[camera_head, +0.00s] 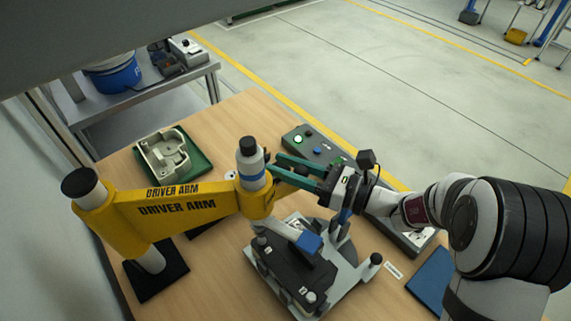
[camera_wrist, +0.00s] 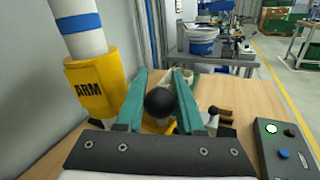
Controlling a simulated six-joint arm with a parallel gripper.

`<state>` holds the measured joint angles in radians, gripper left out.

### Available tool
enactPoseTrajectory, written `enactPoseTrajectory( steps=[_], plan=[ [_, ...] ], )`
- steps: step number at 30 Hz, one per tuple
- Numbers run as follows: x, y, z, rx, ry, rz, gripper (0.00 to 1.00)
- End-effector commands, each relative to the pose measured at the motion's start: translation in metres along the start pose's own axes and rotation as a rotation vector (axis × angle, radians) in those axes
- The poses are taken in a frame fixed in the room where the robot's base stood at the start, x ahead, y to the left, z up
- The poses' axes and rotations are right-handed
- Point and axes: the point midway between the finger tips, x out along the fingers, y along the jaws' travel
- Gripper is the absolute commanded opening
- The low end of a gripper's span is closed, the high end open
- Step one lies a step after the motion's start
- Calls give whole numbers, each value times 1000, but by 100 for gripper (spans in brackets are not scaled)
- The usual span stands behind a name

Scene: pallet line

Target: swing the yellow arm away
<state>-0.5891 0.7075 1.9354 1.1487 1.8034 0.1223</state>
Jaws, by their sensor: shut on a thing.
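The yellow arm (camera_head: 160,215), marked DRIVER ARM, reaches from a post at the table's left to a grey and white driver (camera_head: 250,165) with a blue band. Its driver end stands at the back left edge of a grey fixture (camera_head: 350,280) holding a black part (camera_head: 290,275). In the wrist view, the yellow arm (camera_wrist: 95,90) and driver are left of my fingers. My gripper (camera_head: 273,163) comes from the right beside the driver end. Its green fingers are shut on a black ball knob (camera_wrist: 160,103), apparently the arm's handle; the knob's stem is mostly hidden.
A beige casting (camera_head: 163,155) lies on a green tray behind the yellow arm. A grey control box (camera_head: 315,147) with buttons stands behind my gripper. A blue pad (camera_head: 432,278) lies at the right. A bench with a blue bucket (camera_head: 115,75) stands beyond the table.

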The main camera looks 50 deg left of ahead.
Motion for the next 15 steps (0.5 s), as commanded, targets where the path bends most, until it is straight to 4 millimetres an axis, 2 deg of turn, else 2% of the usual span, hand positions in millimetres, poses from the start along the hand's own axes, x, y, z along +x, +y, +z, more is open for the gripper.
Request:
enactPoseTrajectory(
  steps=[8,11,15],
  plan=[
    [2,-3,1,-1,0,7,0],
    [13,-14,2,-4,6,51,0],
    [37,-35,6,-3,24,148,0]
  ],
)
